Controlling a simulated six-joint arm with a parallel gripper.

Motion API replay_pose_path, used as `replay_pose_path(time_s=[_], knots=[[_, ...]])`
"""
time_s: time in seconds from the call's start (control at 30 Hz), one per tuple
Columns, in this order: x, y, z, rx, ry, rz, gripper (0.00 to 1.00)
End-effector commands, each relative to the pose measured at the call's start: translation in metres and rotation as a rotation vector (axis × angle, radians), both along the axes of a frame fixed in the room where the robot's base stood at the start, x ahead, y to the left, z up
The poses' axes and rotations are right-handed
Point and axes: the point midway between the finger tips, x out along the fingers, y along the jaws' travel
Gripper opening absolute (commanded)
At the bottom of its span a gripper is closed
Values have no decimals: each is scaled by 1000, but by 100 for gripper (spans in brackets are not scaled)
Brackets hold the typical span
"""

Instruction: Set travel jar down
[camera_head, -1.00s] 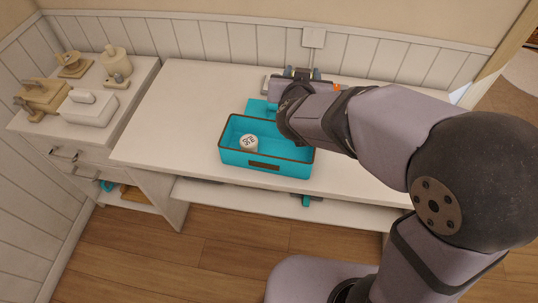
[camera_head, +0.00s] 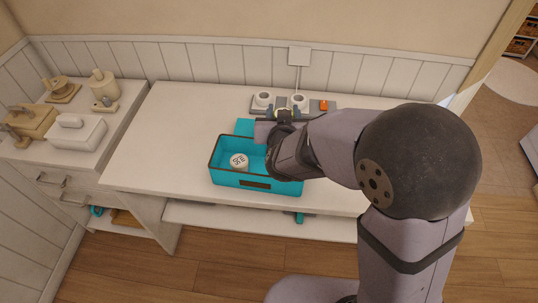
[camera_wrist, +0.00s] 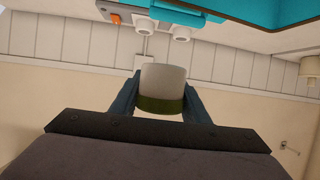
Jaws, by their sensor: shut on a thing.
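My gripper (camera_wrist: 160,100) is shut on a small jar (camera_wrist: 163,78) with a pale grey body and an olive-green band, between its two dark fingers in the wrist view. In the head view my gripper (camera_head: 283,116) is over the back edge of the open turquoise case (camera_head: 230,179), and the held jar is mostly hidden by the arm. Inside the case, at the left, is a white round container (camera_head: 239,160) with dark lettering on top. The right part of the case's inside is hidden by my arm.
The white desk (camera_head: 165,140) is clear to the left. A side cabinet at far left bears a white box (camera_head: 77,133) and several beige objects.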

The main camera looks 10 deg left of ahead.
Motion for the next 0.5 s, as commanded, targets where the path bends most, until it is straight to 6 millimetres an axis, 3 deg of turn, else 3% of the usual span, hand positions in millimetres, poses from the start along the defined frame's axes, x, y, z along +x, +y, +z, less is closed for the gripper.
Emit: replay_pose_path(time_s=[0.23, 0.5], knots=[[0, -1, -39, -3, 4, -1, 19], [0, 0, -49, 0, 0, -1, 19]])
